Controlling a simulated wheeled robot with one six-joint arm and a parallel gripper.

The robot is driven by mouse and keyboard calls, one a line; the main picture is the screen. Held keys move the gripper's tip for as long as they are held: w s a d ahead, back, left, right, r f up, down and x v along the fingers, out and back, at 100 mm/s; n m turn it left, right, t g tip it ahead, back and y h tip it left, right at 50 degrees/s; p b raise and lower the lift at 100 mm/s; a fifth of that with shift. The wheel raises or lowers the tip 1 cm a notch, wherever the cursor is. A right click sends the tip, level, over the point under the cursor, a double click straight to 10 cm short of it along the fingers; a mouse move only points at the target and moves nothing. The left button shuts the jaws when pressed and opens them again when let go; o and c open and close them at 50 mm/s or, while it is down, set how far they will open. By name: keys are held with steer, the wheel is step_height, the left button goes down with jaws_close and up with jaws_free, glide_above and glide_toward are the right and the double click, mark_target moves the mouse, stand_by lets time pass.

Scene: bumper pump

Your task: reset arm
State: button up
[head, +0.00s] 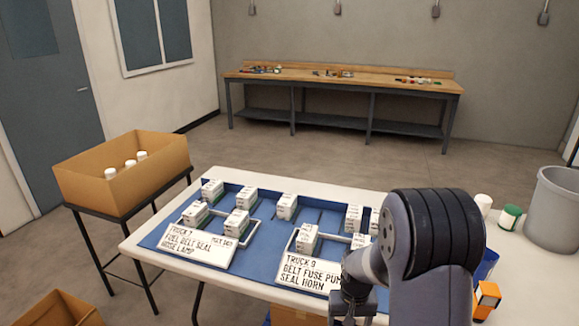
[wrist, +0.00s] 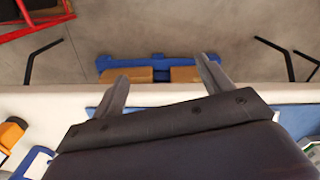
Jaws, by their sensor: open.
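My gripper (head: 352,303) is low over the near edge of the white table, in front of the Truck 9 card (head: 308,272). In the wrist view my gripper (wrist: 163,78) has its two fingers apart with nothing between them, pointing past the table edge toward the floor. My forearm hides part of the table's right half in the head view. Several small white labelled boxes (head: 287,207) stand on the blue mat (head: 270,256). The Truck 7 card (head: 198,248) lies on the left of the mat.
A cardboard box (head: 122,172) with white-capped bottles stands on a stand at left. A green jar (head: 509,217), an orange item (head: 487,296) and a grey bin (head: 556,208) are at right. A blue pallet (wrist: 158,62) with brown boxes lies on the floor. A workbench (head: 340,84) stands behind.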

steer(key=shift+s+f, duration=0.15)
steer(key=shift+f, duration=0.2)
steer(key=shift+s, duration=0.1)
